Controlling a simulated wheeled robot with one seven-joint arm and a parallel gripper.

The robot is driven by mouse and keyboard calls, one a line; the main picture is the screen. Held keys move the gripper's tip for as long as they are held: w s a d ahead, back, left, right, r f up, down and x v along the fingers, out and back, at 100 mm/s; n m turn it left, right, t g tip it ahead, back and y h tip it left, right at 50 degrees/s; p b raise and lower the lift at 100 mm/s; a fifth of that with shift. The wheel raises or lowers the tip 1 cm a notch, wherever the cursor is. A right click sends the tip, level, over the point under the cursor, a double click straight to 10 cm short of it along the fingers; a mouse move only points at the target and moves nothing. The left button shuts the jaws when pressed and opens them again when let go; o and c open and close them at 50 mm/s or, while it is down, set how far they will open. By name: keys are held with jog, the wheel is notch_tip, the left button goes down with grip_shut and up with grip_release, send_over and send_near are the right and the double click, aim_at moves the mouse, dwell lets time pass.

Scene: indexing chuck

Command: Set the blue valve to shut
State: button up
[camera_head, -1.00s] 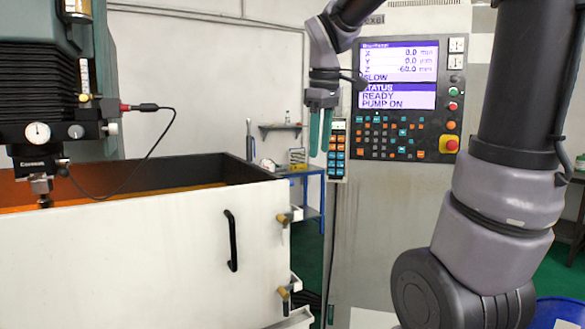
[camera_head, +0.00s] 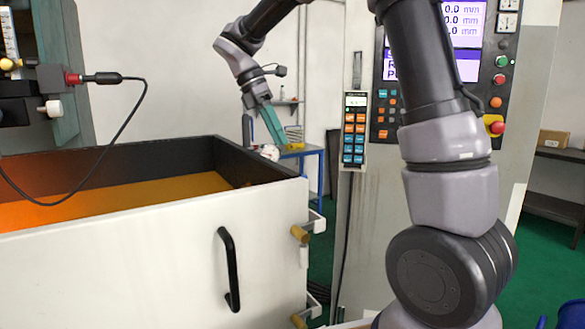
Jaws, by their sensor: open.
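I cannot make out a blue valve in the head view. My gripper (camera_head: 277,134) is above the far right corner of the white-fronted tank (camera_head: 130,262), in the picture. Its teal fingers point down and slightly right, overlap in this view, and hold nothing that I can see. Brass-coloured fittings (camera_head: 299,234) stick out at the tank's right end. None of them shows a blue handle.
The tank holds orange liquid (camera_head: 150,195) and has a black front handle (camera_head: 229,270). A control panel (camera_head: 470,75) and a hanging keypad (camera_head: 354,130) stand right of the tank. A blue table (camera_head: 318,160) is behind. Green floor (camera_head: 540,250) shows at right.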

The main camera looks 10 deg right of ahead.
jog(key=x, duration=1)
grip_shut()
